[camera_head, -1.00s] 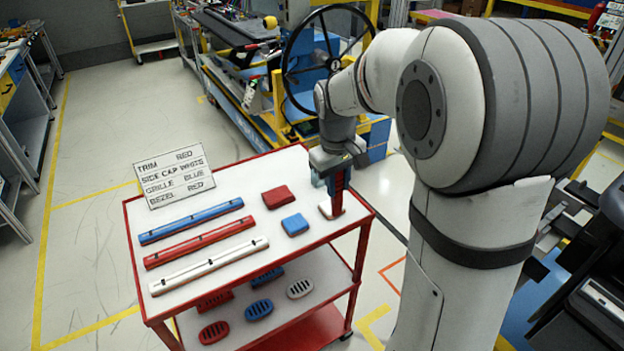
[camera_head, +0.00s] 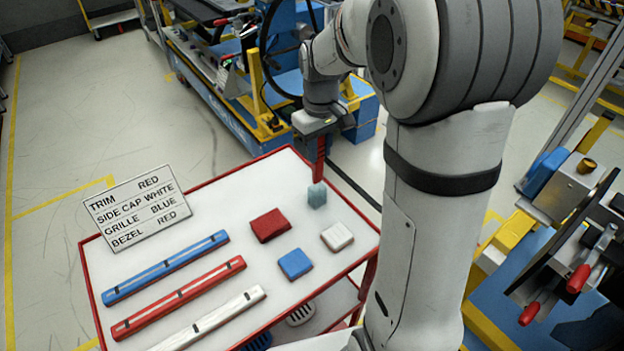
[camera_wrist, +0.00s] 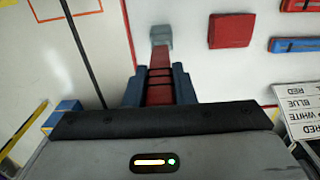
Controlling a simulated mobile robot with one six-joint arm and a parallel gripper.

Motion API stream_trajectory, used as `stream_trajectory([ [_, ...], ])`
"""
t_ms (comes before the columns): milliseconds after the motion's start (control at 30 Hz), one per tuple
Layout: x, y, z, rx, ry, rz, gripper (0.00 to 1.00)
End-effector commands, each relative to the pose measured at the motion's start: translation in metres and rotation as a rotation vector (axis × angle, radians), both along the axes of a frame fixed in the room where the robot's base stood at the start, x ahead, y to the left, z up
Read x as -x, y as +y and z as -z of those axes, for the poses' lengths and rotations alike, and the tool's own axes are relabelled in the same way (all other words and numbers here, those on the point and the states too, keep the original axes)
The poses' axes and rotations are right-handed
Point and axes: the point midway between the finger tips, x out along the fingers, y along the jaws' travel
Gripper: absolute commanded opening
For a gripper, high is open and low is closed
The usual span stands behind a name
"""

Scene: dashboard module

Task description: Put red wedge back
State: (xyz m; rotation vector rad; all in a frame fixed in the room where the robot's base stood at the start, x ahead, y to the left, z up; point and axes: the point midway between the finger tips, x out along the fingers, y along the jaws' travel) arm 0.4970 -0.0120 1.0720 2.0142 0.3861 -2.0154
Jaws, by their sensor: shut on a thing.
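My gripper (camera_wrist: 158,84) is shut on the red wedge (camera_wrist: 160,66), which sticks out from between its blue fingers in the wrist view. In the head view the red wedge (camera_head: 320,162) hangs down below my gripper (camera_head: 320,142) near the cart's far right edge. A small grey-blue block (camera_head: 317,195) stands on the white cart top just below it. The block also shows in the wrist view (camera_wrist: 160,37), in line with the wedge's end. I cannot tell whether wedge and block touch.
The cart top (camera_head: 215,205) holds a red block (camera_head: 270,225), a blue block (camera_head: 295,264), a white block (camera_head: 337,236), and blue, red and white bars at left. A label sign (camera_head: 136,207) stands at the left edge. A blue machine (camera_head: 285,85) is behind the cart.

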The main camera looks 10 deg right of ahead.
Motion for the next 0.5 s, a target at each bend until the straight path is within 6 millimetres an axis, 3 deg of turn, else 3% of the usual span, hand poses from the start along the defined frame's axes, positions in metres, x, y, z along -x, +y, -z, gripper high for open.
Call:
stream_trajectory([
  [100,0.001,0.002,0.023,0.0,0.004,-0.005,0.01],
  [500,0.0,0.004,0.07,0.0,0.003,-0.01,0.01],
])
